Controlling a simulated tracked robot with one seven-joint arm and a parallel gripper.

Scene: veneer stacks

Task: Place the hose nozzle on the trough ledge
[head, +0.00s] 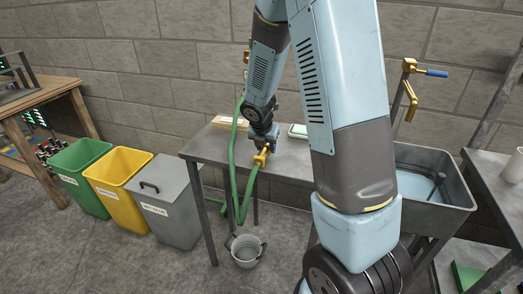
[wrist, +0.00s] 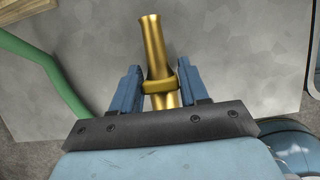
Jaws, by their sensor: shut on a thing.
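The brass hose nozzle (wrist: 153,50) sits between the two blue fingers of my gripper (wrist: 158,88) in the wrist view, its flared end pointing up in the picture. In the head view my gripper (head: 264,147) holds the yellow nozzle (head: 261,158) over the front part of the grey table. The green hose (head: 249,190) runs down from the nozzle and loops below the table edge. The grey trough (head: 438,205) stands at the right, partly behind my arm. Its ledge is hard to make out.
The grey table (head: 212,147) carries a wooden tray (head: 228,122) and a pale green-edged item (head: 297,131). A bucket (head: 246,251) stands on the floor in front. Green, yellow and grey bins (head: 171,205) stand at left. A brass tap (head: 410,90) rises behind the trough.

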